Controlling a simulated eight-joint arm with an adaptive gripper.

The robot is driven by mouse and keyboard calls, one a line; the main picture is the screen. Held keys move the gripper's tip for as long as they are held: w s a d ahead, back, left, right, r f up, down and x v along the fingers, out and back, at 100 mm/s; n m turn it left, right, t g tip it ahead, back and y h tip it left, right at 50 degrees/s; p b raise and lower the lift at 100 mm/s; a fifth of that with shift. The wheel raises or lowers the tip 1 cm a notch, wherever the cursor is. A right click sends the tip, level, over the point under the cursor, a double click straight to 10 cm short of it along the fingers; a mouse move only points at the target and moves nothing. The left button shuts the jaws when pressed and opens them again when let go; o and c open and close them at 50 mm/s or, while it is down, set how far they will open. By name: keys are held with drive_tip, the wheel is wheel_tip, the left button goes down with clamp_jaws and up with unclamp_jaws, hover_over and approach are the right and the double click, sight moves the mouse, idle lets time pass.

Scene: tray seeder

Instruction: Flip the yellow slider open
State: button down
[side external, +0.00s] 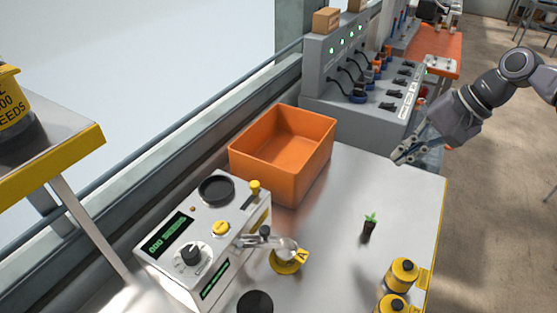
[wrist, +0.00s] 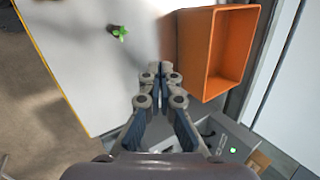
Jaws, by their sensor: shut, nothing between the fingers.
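A yellow knob (side external: 255,187), which looks like the slider, stands by a dark slot on the top right of the white seeder machine (side external: 176,273). My gripper (side external: 397,158) is at the right edge of the table, far to the right of the slider and well apart from it. In the wrist view my gripper (wrist: 158,70) has its fingertips together, with nothing between them. The slider and the machine are out of the wrist view.
An orange bin (side external: 262,165) stands between machine and grey panel (side external: 365,95); it also shows in the wrist view (wrist: 190,55). A seedling (side external: 368,228), yellow-capped containers (side external: 402,275) and a spout over a yellow cup (side external: 288,266) occupy the table. Its right middle is clear.

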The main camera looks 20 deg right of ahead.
drive_tip(key=w+a+m+g+y, duration=0.3)
drive_tip(key=w+a+m, duration=0.5)
drive_tip(key=a, duration=0.4)
drive_tip(key=shift+w+a+f+g+y, duration=0.15)
drive_tip(key=shift+a+f+g+y, duration=0.2)
drive_tip(key=shift+y, duration=0.25)
approach(258, 190)
drive_tip(key=shift+w+d+f+x, duration=0.1)
drive_tip(key=shift+w+x, duration=0.05)
drive_tip(key=shift+x, duration=0.8)
drive_tip(key=shift+w+d+f+x, duration=0.1)
drive_tip(key=shift+w+x, duration=0.1)
drive_tip(key=shift+x, duration=0.75)
drive_tip(key=shift+w+d+f+x, duration=0.1)
drive_tip(key=shift+w+x, duration=0.05)
drive_tip(key=shift+x, duration=0.85)
drive_tip(key=shift+s+a, duration=1.45)
